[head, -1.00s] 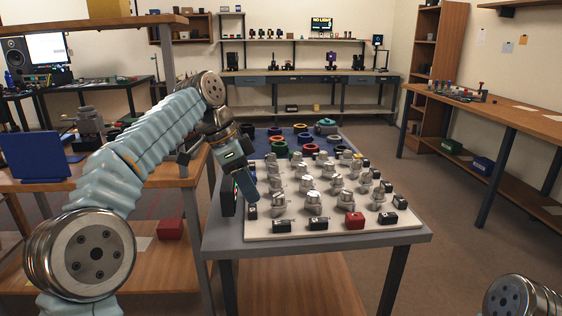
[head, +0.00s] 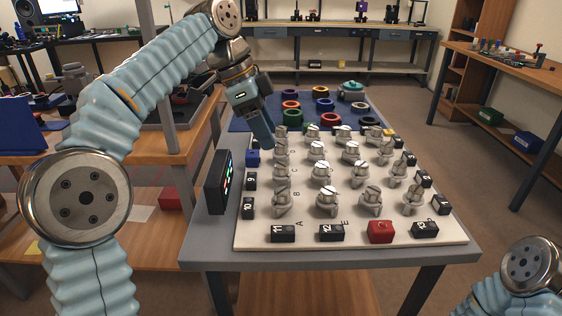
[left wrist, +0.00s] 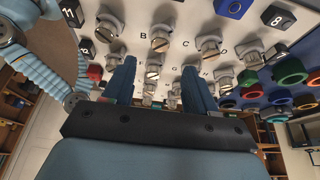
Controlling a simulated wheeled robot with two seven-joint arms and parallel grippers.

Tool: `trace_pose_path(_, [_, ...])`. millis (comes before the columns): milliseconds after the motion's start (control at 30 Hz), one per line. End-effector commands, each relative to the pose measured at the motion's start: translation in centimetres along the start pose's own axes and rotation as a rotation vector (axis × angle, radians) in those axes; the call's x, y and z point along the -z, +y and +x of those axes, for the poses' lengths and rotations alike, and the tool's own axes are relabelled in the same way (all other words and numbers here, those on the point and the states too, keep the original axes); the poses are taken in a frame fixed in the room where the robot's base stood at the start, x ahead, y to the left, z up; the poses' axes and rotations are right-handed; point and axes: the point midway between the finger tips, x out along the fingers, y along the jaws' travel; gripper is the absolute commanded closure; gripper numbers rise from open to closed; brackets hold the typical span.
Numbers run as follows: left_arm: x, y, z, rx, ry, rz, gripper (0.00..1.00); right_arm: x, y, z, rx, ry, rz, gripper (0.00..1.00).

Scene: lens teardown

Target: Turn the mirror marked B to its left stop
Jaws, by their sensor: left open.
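The mirror marked B (head: 281,175) is a silver knob-like mount with a slotted top, second from the front in the left column of the white board (head: 355,236). Its letter B is printed beside it. In the left wrist view mirror B (left wrist: 160,38) stands at the upper middle, beyond the fingers. My left gripper (head: 265,142) hangs over the far part of that column, pointing down, behind mirror B in the head view. In the left wrist view its two blue fingers (left wrist: 158,68) are apart with nothing held between them. My right gripper is out of view.
Similar mirrors stand close around, including A (head: 281,203) in front. Numbered black blocks, a red block (head: 380,232) and a blue block (head: 252,157) line the board. A dark display (head: 217,181) stands at its left edge. Coloured rings lie on a blue mat (head: 240,125) behind.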

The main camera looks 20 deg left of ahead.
Motion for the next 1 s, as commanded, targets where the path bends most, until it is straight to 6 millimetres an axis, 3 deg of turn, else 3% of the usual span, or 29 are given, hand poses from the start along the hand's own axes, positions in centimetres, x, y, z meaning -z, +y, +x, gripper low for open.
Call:
trace_pose_path(33, [-0.2, 0.1, 1.7, -0.002, -0.002, 0.0, 0.43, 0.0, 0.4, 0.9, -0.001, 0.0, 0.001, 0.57])
trace_pose_path(100, [-0.2, 0.1, 3.3, -0.002, -0.001, -0.001, 0.43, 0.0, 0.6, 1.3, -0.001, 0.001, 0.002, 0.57])
trace_pose_path(300, [-0.1, 0.0, 6.6, -0.001, 0.0, -0.001, 0.43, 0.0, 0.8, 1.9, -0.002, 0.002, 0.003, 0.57])
trace_pose_path(500, [0.0, 0.0, 7.9, 0.0, 0.001, -0.001, 0.43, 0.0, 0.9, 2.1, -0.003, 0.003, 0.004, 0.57])
trace_pose_path(767, [0.0, 0.0, 7.9, 0.001, 0.001, -0.001, 0.43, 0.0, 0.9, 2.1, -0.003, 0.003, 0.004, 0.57])
trace_pose_path(1000, [0.0, 0.0, 7.9, 0.001, 0.001, -0.001, 0.8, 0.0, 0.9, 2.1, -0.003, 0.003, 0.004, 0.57])
